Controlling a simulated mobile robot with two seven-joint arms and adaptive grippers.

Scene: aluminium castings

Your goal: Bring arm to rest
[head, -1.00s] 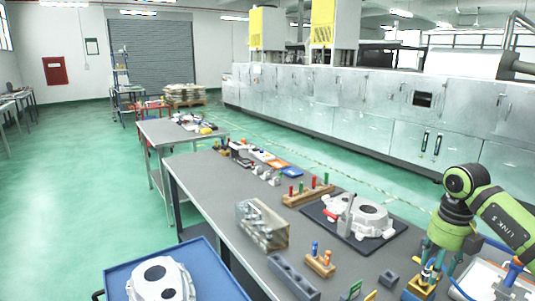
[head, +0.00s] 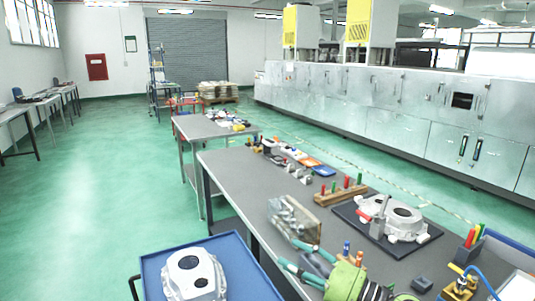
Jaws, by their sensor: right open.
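My right gripper (head: 290,253) is in the lower middle of the head view, over the near part of the grey workbench (head: 232,172). Its two teal fingers point to the left and are spread apart, with nothing seen between them. The green wrist behind it runs off the bottom edge. The fingers are close in front of a clear box of metal parts (head: 293,220) and partly cover a grey block; whether they touch anything cannot be told. My left gripper is not in view.
A blue tray (head: 152,266) with another casting (head: 193,276) stands at the lower left. Small blue and orange pegs stand beside the wrist.

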